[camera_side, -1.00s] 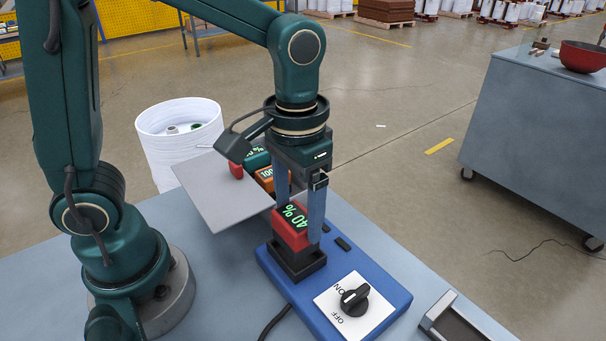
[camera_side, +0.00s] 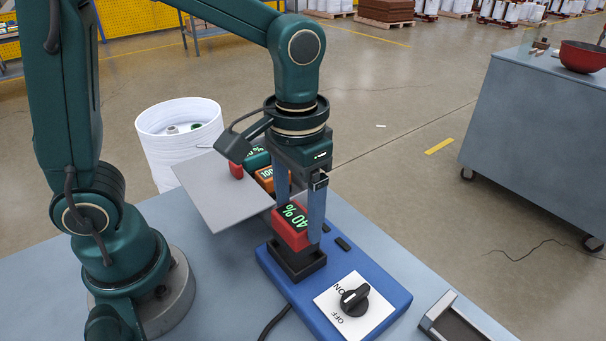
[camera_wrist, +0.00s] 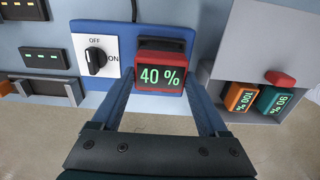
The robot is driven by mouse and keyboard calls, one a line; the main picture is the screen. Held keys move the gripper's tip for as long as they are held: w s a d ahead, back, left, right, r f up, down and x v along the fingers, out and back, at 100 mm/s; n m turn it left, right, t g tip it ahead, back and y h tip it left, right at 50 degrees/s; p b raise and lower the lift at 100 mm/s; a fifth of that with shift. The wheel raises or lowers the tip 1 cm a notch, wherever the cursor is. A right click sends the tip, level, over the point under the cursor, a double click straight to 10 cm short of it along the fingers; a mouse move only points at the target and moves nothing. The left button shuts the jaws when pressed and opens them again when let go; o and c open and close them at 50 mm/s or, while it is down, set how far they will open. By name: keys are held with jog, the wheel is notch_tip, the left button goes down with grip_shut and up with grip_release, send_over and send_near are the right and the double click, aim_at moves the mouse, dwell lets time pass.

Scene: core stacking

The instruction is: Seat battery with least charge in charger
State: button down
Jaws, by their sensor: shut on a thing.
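A red battery (camera_side: 292,227) with a green "40 %" display is held between the fingers of my gripper (camera_side: 297,228). It stands upright at the black socket (camera_side: 298,260) of the blue charger (camera_side: 390,297); its lower end is hidden inside or behind the socket rim. In the wrist view the red battery (camera_wrist: 160,70) sits between both fingers, display facing the camera. An orange "100" battery (camera_wrist: 239,98) and a teal battery reading 90 % (camera_wrist: 278,103) are in a grey holder at the right.
The grey sloping panel (camera_side: 205,190) of the holder stands left of the charger. A white bin (camera_side: 160,165) is on the floor behind. Other panels (camera_wrist: 44,58) show at the wrist view's left.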

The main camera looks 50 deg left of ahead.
jog(key=shift+f, duration=1.45)
grip_release()
jog(key=shift+r, duration=2.55)
jog(key=shift+w+a+r, duration=0.1)
jog(key=shift+a+r, duration=0.05)
jog(key=shift+r, duration=0.2)
jog(key=s+a+r+t, duration=0.1)
jog(key=a+r+n+t, duration=0.1)
jog(key=r, duration=0.1)
jog(key=shift+s+a+r, duration=0.1)
jog(key=shift+s+a, duration=0.1)
jog(key=shift+s, duration=0.2)
jog(key=shift+s+a+f+m+t, duration=0.2)
jog(key=shift+s+a+t, duration=0.25)
jog(key=shift+s+t, duration=0.25)
jog(key=shift+s+a+f+m+t, duration=0.2)
jog(key=shift+s+a+t, duration=0.3)
jog(key=shift+s, duration=0.35)
jog(key=shift+s+a+f+m+t, duration=0.1)
jog(key=shift+s+a+f+t, duration=0.1)
jog(key=shift+s+a+t, duration=0.4)
